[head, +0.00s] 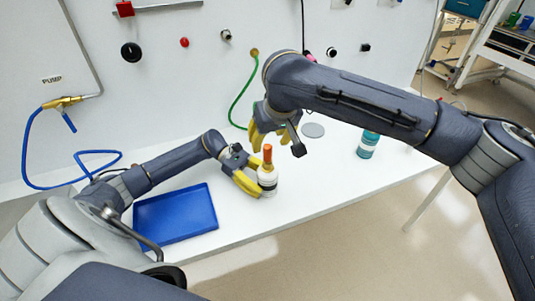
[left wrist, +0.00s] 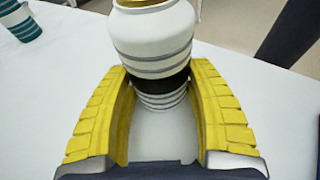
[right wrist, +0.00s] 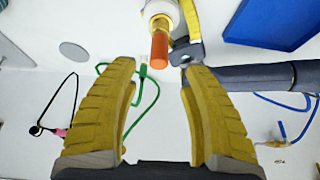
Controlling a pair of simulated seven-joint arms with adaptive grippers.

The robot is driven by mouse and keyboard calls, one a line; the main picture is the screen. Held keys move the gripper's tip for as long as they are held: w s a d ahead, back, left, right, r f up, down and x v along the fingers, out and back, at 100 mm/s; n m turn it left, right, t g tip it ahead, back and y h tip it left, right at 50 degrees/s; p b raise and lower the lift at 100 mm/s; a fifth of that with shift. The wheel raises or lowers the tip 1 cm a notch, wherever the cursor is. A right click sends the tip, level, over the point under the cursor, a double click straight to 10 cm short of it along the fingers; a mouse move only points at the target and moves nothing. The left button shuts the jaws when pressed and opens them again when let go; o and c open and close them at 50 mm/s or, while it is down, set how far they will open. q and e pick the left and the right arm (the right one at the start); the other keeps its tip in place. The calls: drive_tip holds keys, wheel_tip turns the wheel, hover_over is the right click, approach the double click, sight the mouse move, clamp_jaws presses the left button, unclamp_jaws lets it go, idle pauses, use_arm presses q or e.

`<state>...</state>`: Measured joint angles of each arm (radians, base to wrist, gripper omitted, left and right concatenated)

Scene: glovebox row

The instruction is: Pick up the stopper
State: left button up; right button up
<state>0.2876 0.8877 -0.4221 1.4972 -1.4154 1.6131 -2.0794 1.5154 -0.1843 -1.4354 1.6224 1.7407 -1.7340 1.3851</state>
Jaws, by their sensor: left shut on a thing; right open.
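The orange stopper (head: 267,153) sits upright in the top of a white bottle (head: 268,178) with a dark band. My left gripper (head: 254,184) is shut on the bottle from the side; in the left wrist view its yellow fingers clasp the bottle (left wrist: 152,40) at the dark band, and the stopper is out of frame. My right gripper (head: 268,132) is open and empty, just beyond and above the stopper in the head view. In the right wrist view the stopper (right wrist: 160,48) lies ahead of the open fingertips (right wrist: 160,72), apart from both fingers.
A blue tray (head: 175,214) lies left of the bottle on the white bench. A teal-banded container (head: 367,146) and a grey disc (head: 313,130) are to the right. A green hose (head: 239,103) hangs from the back wall. The bench's front edge is close to the bottle.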

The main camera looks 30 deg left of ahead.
sight(266, 152)
drive_tip(key=shift+x, duration=4)
drive_tip(key=shift+o, duration=0.2)
drive_tip(key=shift+d, duration=0.15)
clamp_jaws()
